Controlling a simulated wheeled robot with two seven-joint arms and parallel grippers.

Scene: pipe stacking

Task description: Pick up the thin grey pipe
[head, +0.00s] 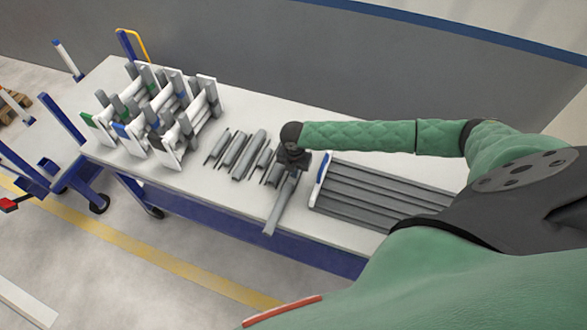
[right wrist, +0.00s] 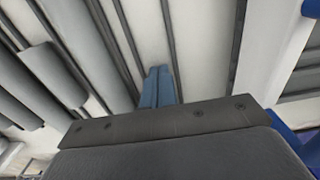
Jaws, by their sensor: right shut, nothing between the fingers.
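Several grey pipes of different widths lie side by side on the table; I cannot tell which is meant by the thin grey pipe. In the right wrist view, narrow grey pipes lie left of my fingertips (right wrist: 128,40), just beyond them (right wrist: 170,45) and to the right (right wrist: 237,45). My right gripper (head: 291,166) is low over the right end of the pipe row in the head view, hiding part of it. Its blue fingertips (right wrist: 157,86) are together and empty. My left gripper is out of view.
A tray (head: 321,180) of long grey pipes stands close to the right of my gripper. White racks (head: 172,145) holding pipes stand at the table's left. Wider pipes (right wrist: 50,72) lie at left in the wrist view. The white table (head: 215,205) is bare in front of the shorter pipes.

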